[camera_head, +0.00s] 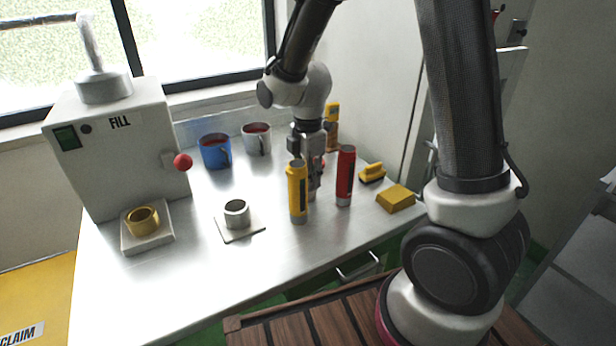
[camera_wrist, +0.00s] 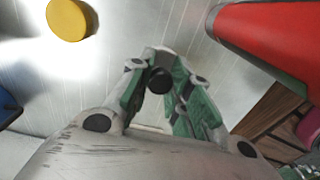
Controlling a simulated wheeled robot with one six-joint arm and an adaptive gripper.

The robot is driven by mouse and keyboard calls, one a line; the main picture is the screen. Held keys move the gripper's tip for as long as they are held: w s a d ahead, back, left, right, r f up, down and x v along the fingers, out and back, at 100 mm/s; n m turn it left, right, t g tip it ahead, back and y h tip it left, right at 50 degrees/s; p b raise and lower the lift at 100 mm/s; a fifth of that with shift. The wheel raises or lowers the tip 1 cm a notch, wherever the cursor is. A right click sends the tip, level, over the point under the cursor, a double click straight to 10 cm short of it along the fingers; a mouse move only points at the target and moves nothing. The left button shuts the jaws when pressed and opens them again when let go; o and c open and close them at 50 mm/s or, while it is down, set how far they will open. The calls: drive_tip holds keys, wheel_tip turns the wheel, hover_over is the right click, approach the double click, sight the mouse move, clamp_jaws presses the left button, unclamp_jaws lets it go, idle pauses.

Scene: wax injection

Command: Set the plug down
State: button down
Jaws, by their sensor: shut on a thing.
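My gripper (camera_head: 313,178) is over the right part of the metal table, behind and between a yellow cylinder and a red cylinder, which partly hide its fingers. In the wrist view, my gripper's green-padded fingers (camera_wrist: 165,92) are shut on a small dark round-ended piece (camera_wrist: 159,82), seemingly the plug. Most of the plug is hidden by the fingers. I cannot tell whether it touches the table.
The yellow cylinder (camera_head: 298,194) and red cylinder (camera_head: 345,176) stand close to my gripper. Blue (camera_head: 215,153) and grey (camera_head: 257,139) mugs stand behind left. A metal cup (camera_head: 236,212) on a plate, yellow block (camera_head: 396,199) and yellow-handled brush (camera_head: 372,172) are nearby.

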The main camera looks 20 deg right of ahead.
drive_tip(key=c, duration=1.3)
unclamp_jaws()
wheel_tip(320, 180, up, 12)
drive_tip(key=s+d+r+m+t, duration=0.1)
drive_tip(key=s+d+r+m, duration=0.1)
drive_tip(key=s+d+m, duration=0.3)
drive_tip(key=s+d+r+m+t, duration=0.2)
drive_tip(key=s+d+r+m, duration=0.1)
drive_tip(key=s+d+m, duration=0.2)
drive_tip(key=s+d+r+m+t, duration=0.1)
drive_tip(key=s+d+r+m, duration=0.2)
drive_tip(key=s+m, duration=0.6)
drive_tip(key=shift+d+r+m, duration=0.15)
drive_tip(key=shift+d+m, duration=0.45)
drive_tip(key=shift+d, duration=0.5)
